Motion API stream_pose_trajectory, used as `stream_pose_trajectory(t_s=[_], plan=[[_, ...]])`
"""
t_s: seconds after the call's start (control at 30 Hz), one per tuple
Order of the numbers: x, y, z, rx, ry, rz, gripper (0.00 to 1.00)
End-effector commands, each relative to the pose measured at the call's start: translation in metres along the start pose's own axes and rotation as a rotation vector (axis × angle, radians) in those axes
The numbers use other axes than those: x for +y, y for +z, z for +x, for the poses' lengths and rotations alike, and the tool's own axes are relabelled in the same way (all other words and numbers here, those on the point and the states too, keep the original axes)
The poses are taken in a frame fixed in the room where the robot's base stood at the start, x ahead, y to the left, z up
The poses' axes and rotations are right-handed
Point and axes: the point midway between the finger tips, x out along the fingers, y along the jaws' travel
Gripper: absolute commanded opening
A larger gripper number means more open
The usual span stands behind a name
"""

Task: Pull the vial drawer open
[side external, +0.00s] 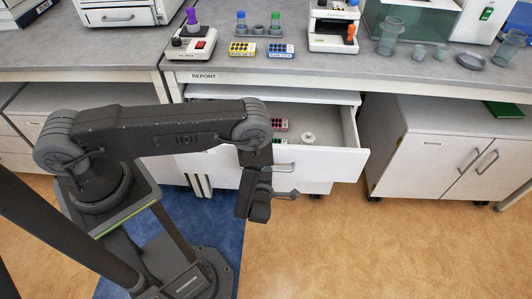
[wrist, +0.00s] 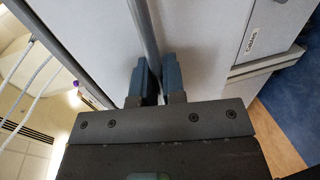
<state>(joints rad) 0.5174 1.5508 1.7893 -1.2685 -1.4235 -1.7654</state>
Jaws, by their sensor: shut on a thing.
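The white vial drawer (side external: 320,162) stands pulled out from under the bench in the side external view. Inside it show small red-and-dark racks (side external: 279,125) and a round white piece (side external: 308,137). The drawer's bar handle (side external: 285,167) is on its front, partly hidden by my arm. In the wrist view the handle (wrist: 144,28) runs between the two blue-grey fingers of my gripper (wrist: 155,80), which is shut on it. The drawer's white front (wrist: 200,35) fills much of that view. My gripper's fingertips are hard to make out in the side external view.
The grey bench top (side external: 220,68) above holds a device with a purple-capped vial (side external: 191,20), small racks and glassware. A white cabinet (side external: 440,160) stands to the right. Clear brown floor (side external: 380,245) lies in front of the drawer.

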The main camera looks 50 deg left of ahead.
Motion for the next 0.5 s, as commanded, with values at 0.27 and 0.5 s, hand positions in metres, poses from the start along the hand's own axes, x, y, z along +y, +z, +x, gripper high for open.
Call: stream_pose_trajectory(t_s=[0.27,0.5], plan=[[-0.007,0.001,-0.036,-0.003,0.001,0.001,0.0],[-0.009,0.001,-0.044,0.0,0.001,-0.001,0.0]])
